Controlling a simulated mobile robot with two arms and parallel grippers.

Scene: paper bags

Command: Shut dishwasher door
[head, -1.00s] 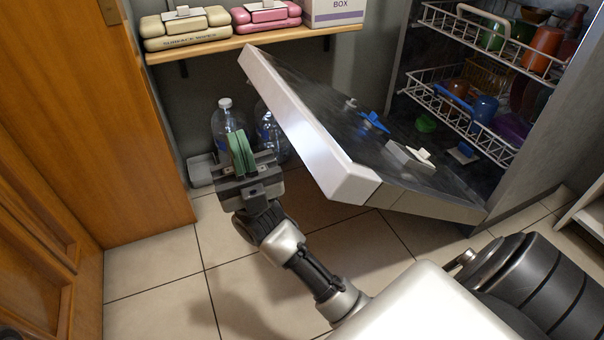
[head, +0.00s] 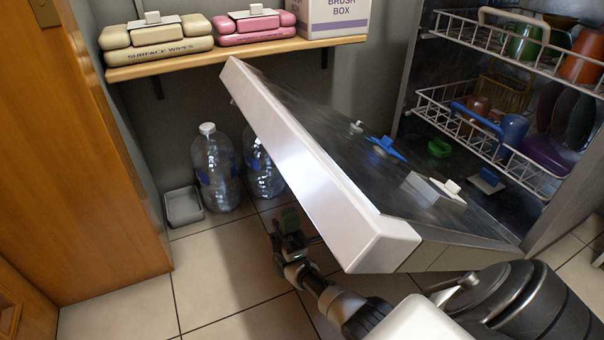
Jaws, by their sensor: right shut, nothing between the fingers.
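The dishwasher door (head: 305,165) hangs partly open and tilted, its pale outer edge toward me and its dark inner face up. Small items, one of them blue (head: 386,148), show on the inner face. The dishwasher interior (head: 445,70) is open behind it, with an upper rack (head: 500,42) and a lower rack (head: 440,108) of dishes. My right gripper (head: 288,219) is shut and empty, low near the floor beside and below the door's outer side. Part of it is hidden by the door, and I cannot tell whether they touch. My left gripper is out of view.
A wooden shelf (head: 190,62) holds wipes packs (head: 157,42) and a box (head: 333,18). Clear bottles (head: 215,170) and a grey tray (head: 183,207) stand on the floor below. A wooden cabinet (head: 90,150) is at left. The tiled floor (head: 215,275) in front is clear.

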